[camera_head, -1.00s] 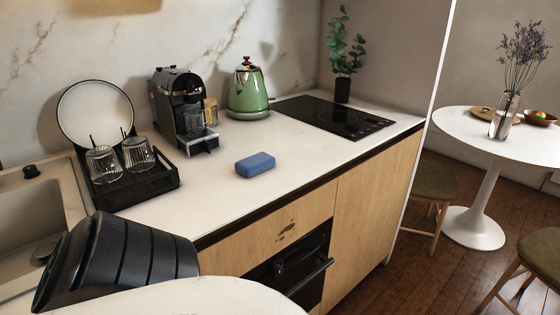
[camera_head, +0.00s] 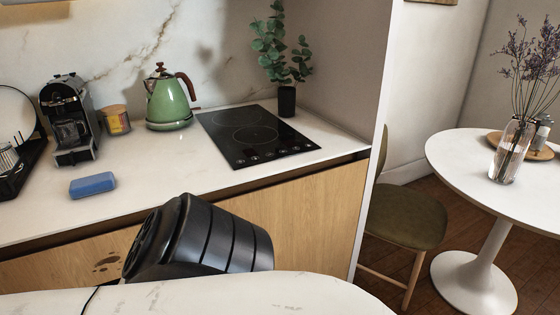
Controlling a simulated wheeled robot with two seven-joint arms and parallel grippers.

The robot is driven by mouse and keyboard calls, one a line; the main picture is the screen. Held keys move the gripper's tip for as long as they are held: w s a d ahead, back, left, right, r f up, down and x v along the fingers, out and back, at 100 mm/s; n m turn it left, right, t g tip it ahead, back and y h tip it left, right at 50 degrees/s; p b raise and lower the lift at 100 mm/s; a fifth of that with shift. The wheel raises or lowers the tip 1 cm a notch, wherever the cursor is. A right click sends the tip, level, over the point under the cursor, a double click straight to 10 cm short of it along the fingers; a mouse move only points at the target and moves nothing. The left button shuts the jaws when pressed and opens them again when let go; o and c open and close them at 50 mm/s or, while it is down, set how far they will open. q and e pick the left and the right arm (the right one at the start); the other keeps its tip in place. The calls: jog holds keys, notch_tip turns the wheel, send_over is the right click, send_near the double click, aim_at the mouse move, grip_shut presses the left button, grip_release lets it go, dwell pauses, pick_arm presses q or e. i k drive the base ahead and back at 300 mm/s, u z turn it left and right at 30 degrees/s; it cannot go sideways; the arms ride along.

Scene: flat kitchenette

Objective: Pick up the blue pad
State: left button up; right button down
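The blue pad (camera_head: 92,185) is a small rounded block. It lies flat on the white counter (camera_head: 190,172), left of the middle, in front of the coffee machine. Nothing touches it. Neither of my grippers shows in the head view, so I cannot see whether they are open or shut.
A coffee machine (camera_head: 70,120), a yellow-labelled jar (camera_head: 116,120) and a green kettle (camera_head: 168,103) stand behind the pad. A black cooktop (camera_head: 257,136) is to the right. A dark ribbed cylindrical object (camera_head: 205,238) and a pale marbled surface (camera_head: 250,294) are in the foreground.

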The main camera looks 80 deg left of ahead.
aim_at(79, 188)
jog(key=i, duration=0.1)
jog(key=u, duration=1.4)
